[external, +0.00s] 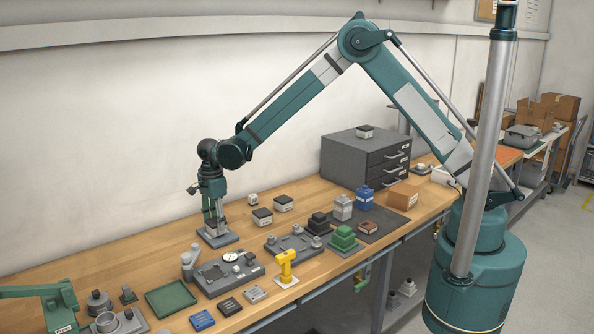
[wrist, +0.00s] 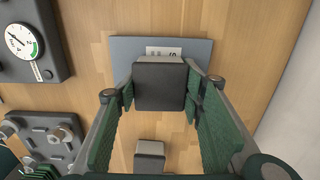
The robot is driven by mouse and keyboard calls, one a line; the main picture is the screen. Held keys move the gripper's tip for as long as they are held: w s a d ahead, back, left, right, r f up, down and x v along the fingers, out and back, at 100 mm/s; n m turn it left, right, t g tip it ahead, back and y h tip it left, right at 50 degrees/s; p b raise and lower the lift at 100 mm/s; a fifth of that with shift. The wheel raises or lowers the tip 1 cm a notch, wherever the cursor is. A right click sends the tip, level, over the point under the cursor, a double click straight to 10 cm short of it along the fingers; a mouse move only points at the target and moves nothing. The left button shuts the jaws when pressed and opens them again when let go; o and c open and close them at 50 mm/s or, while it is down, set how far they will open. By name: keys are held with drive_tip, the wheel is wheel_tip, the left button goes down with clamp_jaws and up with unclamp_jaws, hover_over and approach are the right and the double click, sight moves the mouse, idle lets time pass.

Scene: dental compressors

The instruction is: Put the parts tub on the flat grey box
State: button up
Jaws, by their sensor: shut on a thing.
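My gripper (external: 213,230) is at the back left of the bench, pointing down. In the wrist view its green-padded fingers (wrist: 160,95) stand on both sides of a small dark-topped tub (wrist: 160,88) with a pale side, and are shut on it. I take this to be the parts tub. Directly below is a flat grey box (external: 220,240) with a white label; its blue-grey top shows behind the tub in the wrist view (wrist: 122,48). The tub is over or on this box; I cannot tell whether they touch. The fingers mostly hide the tub in the external view.
Small dark-lidded boxes (external: 262,216) stand to the right, one also in the wrist view (wrist: 150,157). A gauge fixture (external: 228,275) is in front and a green tray (external: 171,298) front left. A grey drawer cabinet (external: 350,160) stands further right. The wall is close behind.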

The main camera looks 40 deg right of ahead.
drive_tip(key=shift+f, duration=0.15)
drive_tip(key=o, duration=1)
drive_tip(key=shift+c, duration=0.2)
wheel_tip(320, 180, up, 12)
drive_tip(key=shift+r, duration=0.2)
idle(0.7)
